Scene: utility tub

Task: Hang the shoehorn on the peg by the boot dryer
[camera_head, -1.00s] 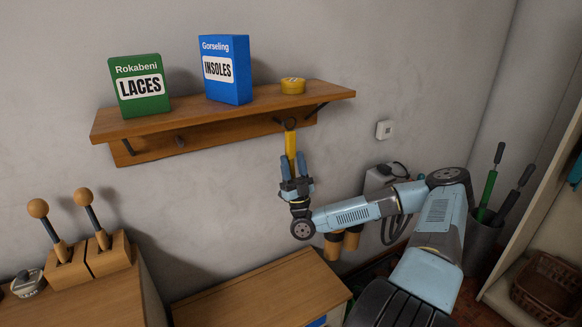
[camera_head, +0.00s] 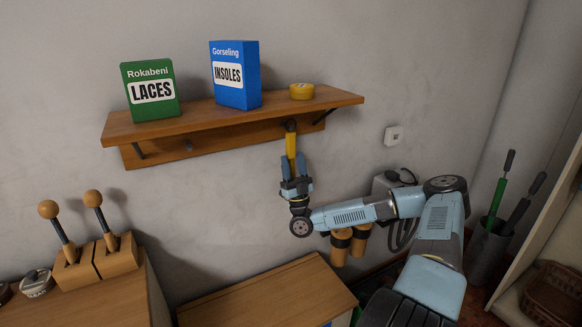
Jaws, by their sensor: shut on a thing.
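The yellow shoehorn (camera_head: 291,146) is upright in my gripper (camera_head: 296,180), with its dark top end in front of the rail under the shelf. My gripper is shut on its lower part, below the rail. The peg near the boot dryer is not clearly visible; the shoehorn's top overlaps that part of the rail. I cannot tell whether the top touches or goes around a peg. The boot dryer (camera_head: 393,183) is a grey wall unit with hoses and tan cylinders, partly hidden by my arm.
The wooden shelf (camera_head: 130,126) holds a green laces box (camera_head: 151,90), a blue insoles box (camera_head: 236,76) and a yellow tin (camera_head: 302,91). Wooden knobbed stands (camera_head: 92,262) are at lower left. A bin (camera_head: 486,254) with long-handled tools is at right. The wall below the rail's left is clear.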

